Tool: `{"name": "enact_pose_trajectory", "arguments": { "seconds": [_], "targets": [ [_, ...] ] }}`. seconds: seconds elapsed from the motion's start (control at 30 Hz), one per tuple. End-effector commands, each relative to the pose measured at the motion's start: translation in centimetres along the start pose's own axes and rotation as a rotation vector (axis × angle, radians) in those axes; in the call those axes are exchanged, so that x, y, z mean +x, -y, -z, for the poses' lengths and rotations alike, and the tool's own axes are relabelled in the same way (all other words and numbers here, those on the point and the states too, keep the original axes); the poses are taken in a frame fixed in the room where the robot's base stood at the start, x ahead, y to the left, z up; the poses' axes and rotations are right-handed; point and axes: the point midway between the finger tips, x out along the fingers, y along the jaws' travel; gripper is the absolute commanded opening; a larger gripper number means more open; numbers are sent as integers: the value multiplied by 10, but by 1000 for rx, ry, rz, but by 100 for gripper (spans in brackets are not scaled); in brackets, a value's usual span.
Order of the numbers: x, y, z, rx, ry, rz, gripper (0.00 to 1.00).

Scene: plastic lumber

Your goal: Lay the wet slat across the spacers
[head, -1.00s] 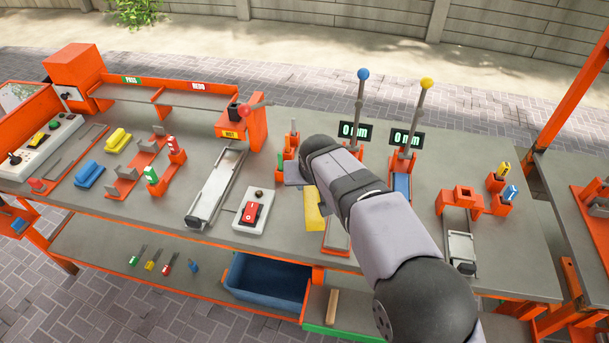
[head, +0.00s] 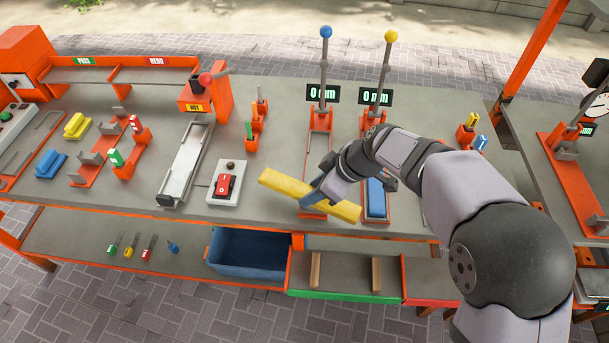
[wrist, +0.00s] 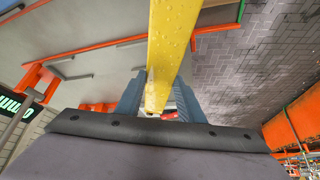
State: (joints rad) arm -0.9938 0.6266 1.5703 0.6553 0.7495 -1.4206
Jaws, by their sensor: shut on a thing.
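The yellow slat (head: 279,184) shows small wet-looking drops in the wrist view (wrist: 171,35). My gripper (head: 317,194) is shut on it around its middle. In the head view the slat runs crosswise, left end farther back, over the front of the workbench near the left gauge stand. I cannot tell how high it is held. In the wrist view both fingers of my gripper (wrist: 158,95) press its sides. Two wooden strips (head: 315,270) (head: 376,274), likely the spacers, lie apart and roughly parallel on the green-edged lower shelf, below the bench's front edge.
A blue bin (head: 250,250) stands left of the strips. A blue slat (head: 376,199) lies in the right gauge stand, beside my arm. A red-switch box (head: 225,185) is left of the yellow slat. The bench's orange front edge (head: 270,231) lies between slat and shelf.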

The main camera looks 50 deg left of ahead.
Motion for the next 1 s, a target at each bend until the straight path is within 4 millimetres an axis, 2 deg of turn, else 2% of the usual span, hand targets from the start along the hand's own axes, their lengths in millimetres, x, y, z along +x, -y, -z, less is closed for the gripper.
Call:
{"name": "enact_pose_trajectory", "arguments": {
  "seconds": [0.2, 0.3, 0.4, 0.6, 0.77, 1.0],
  "targets": [
    [-15, 29, -36, -267, 0, 153, 7],
    [-18, 36, -73, -304, 1, 178, 7],
    [-22, 46, -101, -342, 1, 198, 7],
    [-27, 63, -141, -385, 1, 219, 7],
    [-25, 63, -151, -345, 1, 194, 7],
    [-25, 63, -153, -337, 2, 188, 6]
  ]
}}
